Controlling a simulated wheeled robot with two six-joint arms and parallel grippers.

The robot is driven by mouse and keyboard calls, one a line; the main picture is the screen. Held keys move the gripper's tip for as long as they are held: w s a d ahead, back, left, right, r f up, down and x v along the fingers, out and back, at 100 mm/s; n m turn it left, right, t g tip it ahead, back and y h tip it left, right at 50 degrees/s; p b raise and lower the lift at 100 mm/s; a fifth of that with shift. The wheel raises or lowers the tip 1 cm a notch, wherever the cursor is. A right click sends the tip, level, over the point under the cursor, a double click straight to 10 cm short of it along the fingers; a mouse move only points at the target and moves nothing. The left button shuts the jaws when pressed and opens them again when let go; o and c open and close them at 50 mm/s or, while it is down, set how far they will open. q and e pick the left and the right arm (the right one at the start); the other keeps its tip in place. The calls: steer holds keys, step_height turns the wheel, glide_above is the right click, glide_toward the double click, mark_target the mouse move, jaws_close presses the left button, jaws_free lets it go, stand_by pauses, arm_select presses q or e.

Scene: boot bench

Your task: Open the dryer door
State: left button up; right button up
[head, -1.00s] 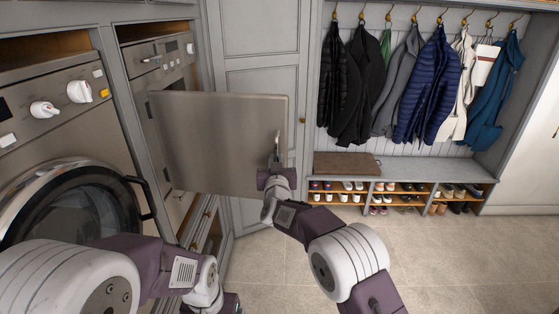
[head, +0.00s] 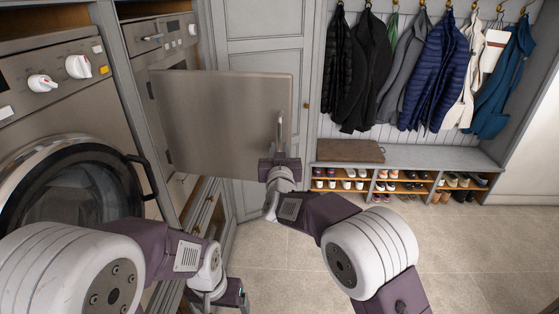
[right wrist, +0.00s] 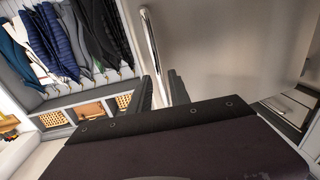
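The dryer (head: 158,48) stands left of the centre in the head view. Its flat grey door (head: 215,125) is swung out from the front, hinged at the left, and hides most of the opening. A silver bar handle (head: 281,127) is near the door's free edge; it also shows in the right wrist view (right wrist: 151,42). My right gripper (head: 279,152) is at the handle's lower end. Its fingers (right wrist: 163,88) stand apart on either side of the bar, with a gap visible at the right finger. My left gripper (head: 232,294) is low, partly hidden, away from the door.
A washer (head: 50,115) with a round glass door stands at the left. A grey cabinet (head: 262,50) is behind the dryer door. Coats (head: 435,75) hang above a bench (head: 430,157) with shoes beneath it. The tiled floor (head: 460,250) is clear at the right.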

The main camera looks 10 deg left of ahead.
steer(key=s, duration=0.2)
steer(key=s+b, duration=0.1)
steer(key=s, duration=0.1)
steer(key=shift+d, duration=0.3)
